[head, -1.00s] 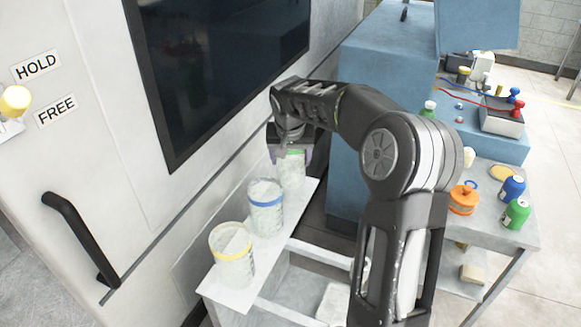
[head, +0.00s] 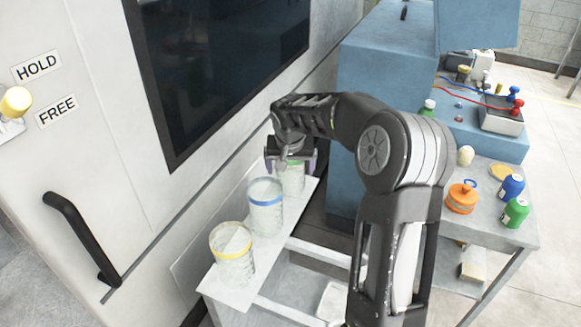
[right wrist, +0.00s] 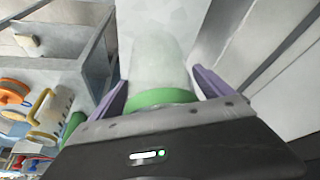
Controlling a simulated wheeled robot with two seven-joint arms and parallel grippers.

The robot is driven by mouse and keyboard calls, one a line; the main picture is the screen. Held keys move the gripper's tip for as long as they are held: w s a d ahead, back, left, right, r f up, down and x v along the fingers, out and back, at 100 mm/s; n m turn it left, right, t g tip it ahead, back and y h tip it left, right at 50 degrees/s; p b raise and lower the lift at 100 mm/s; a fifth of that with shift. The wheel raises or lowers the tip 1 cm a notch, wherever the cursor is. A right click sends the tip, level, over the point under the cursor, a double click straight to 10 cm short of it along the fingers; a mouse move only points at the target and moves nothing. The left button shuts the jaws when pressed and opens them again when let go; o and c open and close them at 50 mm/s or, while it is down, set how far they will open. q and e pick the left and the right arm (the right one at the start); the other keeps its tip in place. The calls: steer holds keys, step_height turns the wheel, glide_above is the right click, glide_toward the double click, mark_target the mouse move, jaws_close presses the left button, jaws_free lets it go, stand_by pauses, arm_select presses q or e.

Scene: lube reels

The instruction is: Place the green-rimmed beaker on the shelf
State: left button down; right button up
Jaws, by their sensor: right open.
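The green-rimmed beaker (head: 292,181) stands upright at the far end of the white shelf (head: 294,208), behind the blue-rimmed beaker (head: 265,208). My right gripper (head: 290,163) is over its top from above, with the purple fingers spread on either side. In the right wrist view the beaker's clear body (right wrist: 160,58) and green rim (right wrist: 160,97) lie between the open fingers of the right gripper (right wrist: 161,88), with gaps at both sides. The gripper partly hides the rim in the head view. My left gripper is not in view.
A yellow-rimmed beaker (head: 232,255) stands at the shelf's near end. The white wall panel with a dark window (head: 220,65) runs close along the left. A blue cabinet (head: 385,75) and a table with cans and an orange pot (head: 462,199) are at right.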

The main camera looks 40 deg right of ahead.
steer(key=shift+r, duration=0.25)
steer(key=shift+s+a+r, duration=0.1)
steer(key=shift+r, duration=0.3)
steer(key=b+v, duration=0.2)
steer(key=v, duration=0.9)
steer(key=shift+s+f, duration=0.1)
